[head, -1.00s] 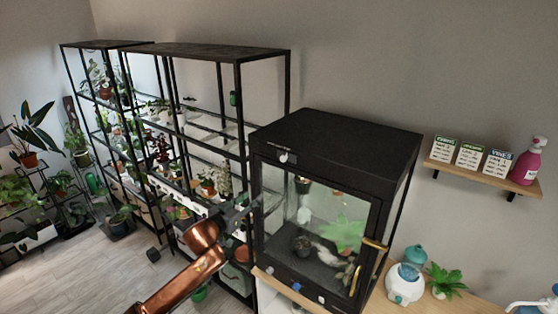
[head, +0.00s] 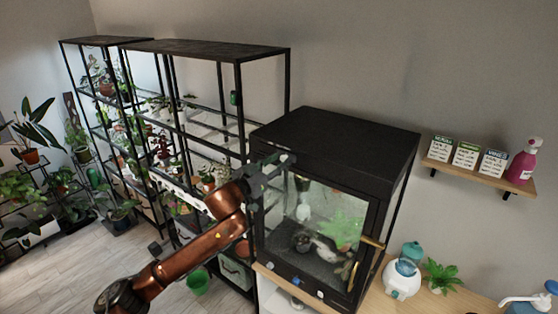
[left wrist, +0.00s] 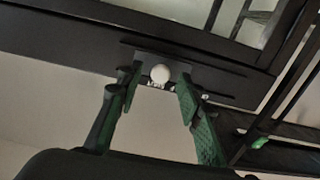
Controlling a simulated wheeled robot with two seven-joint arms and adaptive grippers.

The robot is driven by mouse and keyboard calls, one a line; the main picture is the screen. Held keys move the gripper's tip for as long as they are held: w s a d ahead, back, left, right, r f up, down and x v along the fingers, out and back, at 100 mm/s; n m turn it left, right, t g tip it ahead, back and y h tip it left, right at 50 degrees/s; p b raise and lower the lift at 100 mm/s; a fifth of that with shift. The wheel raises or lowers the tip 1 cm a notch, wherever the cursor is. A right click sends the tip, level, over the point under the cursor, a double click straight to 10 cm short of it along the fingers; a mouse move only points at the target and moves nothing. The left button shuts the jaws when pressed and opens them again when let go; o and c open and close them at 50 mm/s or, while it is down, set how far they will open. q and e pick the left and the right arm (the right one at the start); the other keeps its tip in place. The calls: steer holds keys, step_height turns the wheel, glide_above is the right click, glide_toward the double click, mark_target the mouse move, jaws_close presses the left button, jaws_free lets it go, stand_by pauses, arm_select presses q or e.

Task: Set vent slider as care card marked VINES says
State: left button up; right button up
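The vent slider is a dark plate with a round white knob (left wrist: 160,73) on the upper front frame of the black plant cabinet (head: 340,135). In the left wrist view the knob stands between my left gripper's (left wrist: 160,82) two green-padded fingertips, with a gap on each side. The fingers are open. In the head view my left gripper (head: 282,162) is at the cabinet's upper front and covers the knob. The care card marked VINES (head: 493,163) is the rightmost of three on the wall shelf. Its smaller print is too small to read. My right gripper is not in view.
The wall shelf (head: 480,178) also bears two more cards and a pink spray bottle (head: 522,163). The cabinet's glass door has a brass handle (head: 372,241). Black plant racks stand left of the cabinet. A white and teal device (head: 403,272) stands on the wooden counter at right.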

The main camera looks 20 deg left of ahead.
arm_select(q)
steer(key=shift+c, duration=0.6)
steer(key=shift+w, duration=0.1)
jaws_close()
